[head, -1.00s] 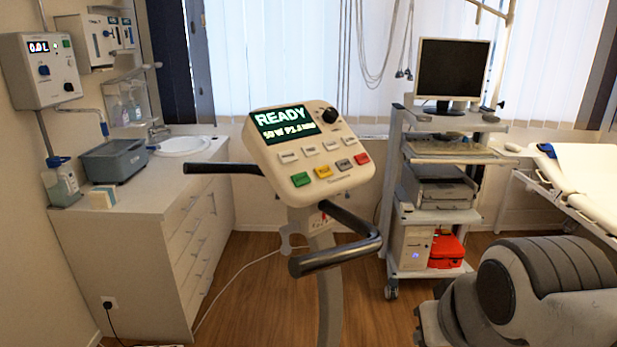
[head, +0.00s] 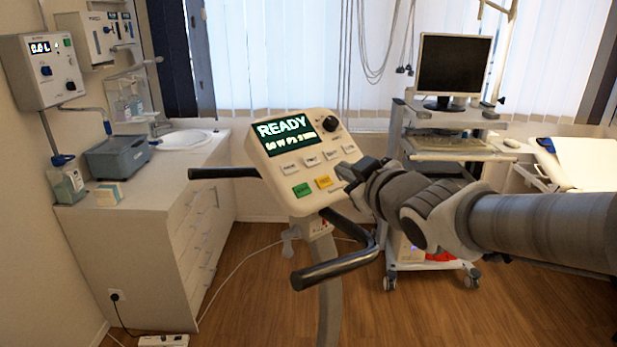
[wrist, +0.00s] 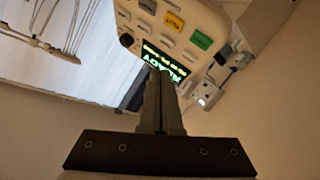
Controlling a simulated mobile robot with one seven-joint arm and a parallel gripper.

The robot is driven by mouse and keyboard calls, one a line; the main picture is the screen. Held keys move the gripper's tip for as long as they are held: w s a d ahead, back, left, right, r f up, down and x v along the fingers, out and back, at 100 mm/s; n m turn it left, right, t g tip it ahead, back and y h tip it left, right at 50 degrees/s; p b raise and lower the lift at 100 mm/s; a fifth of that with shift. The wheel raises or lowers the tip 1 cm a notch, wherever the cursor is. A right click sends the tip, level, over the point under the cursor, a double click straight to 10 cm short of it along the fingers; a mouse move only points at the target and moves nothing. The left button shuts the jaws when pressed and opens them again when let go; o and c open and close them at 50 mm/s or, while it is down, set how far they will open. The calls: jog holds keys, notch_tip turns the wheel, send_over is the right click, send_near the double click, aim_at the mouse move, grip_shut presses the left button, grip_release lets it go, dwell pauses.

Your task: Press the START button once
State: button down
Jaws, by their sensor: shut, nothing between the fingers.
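The console (head: 262,160) stands tilted on a post, with a lit display reading READY (head: 285,130). Its bottom row has a green button (head: 302,190) at the left and a yellow one (head: 324,182) beside it; their labels are too small to read surely. The green button also shows in the wrist view (wrist: 202,40). My gripper (head: 343,170) is shut and empty, by the console's right half, right of the yellow button. It hides the rest of the bottom row. In the wrist view my shut fingers (wrist: 161,75) overlap the display. I see no clear contact.
Black handlebars (head: 335,268) stick out below and left of the console. A dark knob (head: 329,124) sits at its top right. A trolley with a monitor (head: 454,66) stands behind my arm at the right. A white cabinet with a sink (head: 183,140) is at the left.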

aim_at(302, 190)
jog(key=shift+w+a+r+n+y, duration=0.15)
jog(key=shift+a+r+n+y, duration=0.2)
jog(key=shift+a, duration=0.2)
jog(key=shift+w+a+r+n+y, duration=0.15)
jog(key=shift+a+r+n+y, duration=0.2)
jog(key=shift+a, duration=0.2)
jog(key=shift+w+a+f+b, duration=0.55)
jog(key=shift+w+f+b, duration=0.15)
jog(key=shift+f+b, duration=0.4)
jog(key=shift+w+a+f+b, duration=0.65)
jog(key=shift+f+b, duration=0.25)
jog(key=shift+f, duration=0.35)
jog(key=shift+w+a+f+b, duration=0.5)
jog(key=shift+w+f+b, duration=0.25)
jog(key=shift+f+b, duration=0.35)
jog(key=shift+f, duration=0.15)
jog(key=shift+w+a+f+b, duration=0.15)
jog(key=shift+f+b, duration=0.1)
jog(key=shift+b, duration=0.2)
